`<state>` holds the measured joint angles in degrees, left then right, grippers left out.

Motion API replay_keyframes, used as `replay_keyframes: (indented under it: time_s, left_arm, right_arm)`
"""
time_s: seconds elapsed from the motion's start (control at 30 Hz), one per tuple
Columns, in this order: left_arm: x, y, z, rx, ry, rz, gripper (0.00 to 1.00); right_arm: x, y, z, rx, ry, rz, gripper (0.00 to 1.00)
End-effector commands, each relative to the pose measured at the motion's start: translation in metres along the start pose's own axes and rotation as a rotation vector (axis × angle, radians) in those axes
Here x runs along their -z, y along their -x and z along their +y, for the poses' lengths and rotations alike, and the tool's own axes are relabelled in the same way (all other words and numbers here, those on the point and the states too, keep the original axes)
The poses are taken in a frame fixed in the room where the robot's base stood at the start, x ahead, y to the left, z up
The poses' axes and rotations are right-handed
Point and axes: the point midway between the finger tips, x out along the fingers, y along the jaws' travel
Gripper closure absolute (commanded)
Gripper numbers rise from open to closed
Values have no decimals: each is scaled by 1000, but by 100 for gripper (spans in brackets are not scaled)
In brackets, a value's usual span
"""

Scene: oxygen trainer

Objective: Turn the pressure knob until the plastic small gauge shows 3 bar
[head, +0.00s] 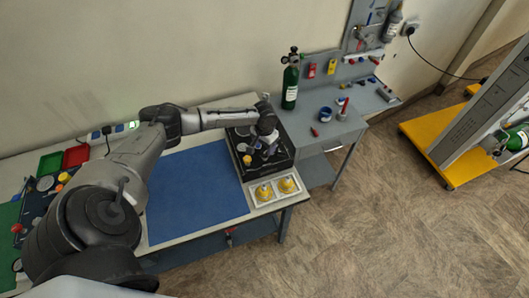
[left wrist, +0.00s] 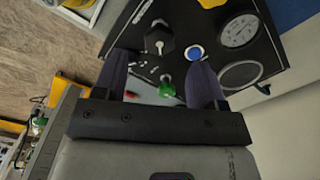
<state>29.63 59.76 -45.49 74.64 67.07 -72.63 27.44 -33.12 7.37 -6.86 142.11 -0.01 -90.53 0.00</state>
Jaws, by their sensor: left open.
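The black trainer panel (head: 284,153) stands on the bench's right part, with my left gripper (head: 260,148) over it. In the left wrist view my left gripper (left wrist: 163,62) is open, its two dark fingers apart over the panel face. A black knob (left wrist: 158,38) with a pale front, a blue-and-white knob (left wrist: 195,52) and a green knob (left wrist: 167,90) show between or near the fingers. I cannot tell which is the pressure knob. Two round gauges, an upper one (left wrist: 240,30) and a lower one (left wrist: 241,74), sit to the right. Their readings are too small to tell. My right gripper is out of view.
A blue mat (head: 195,190) lies left of the panel. A white tray (head: 274,191) with two yellow-topped parts stands at the bench's front edge. A green cylinder (head: 290,85) stands on the grey side bench behind. The floor at right front is clear.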

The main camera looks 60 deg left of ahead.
Motion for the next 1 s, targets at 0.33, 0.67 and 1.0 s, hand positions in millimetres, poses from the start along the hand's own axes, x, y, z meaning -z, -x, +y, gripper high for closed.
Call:
replay_keyframes:
  time_s: [0.33,0.67,1.0]
  left_arm:
    - [0,-44,0,0,-1,-2,35]
    - [0,-53,0,0,-1,0,35]
    - [0,-53,0,0,-1,0,52]
  right_arm:
    - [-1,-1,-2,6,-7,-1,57]
    - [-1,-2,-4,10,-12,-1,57]
    - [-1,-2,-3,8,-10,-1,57]
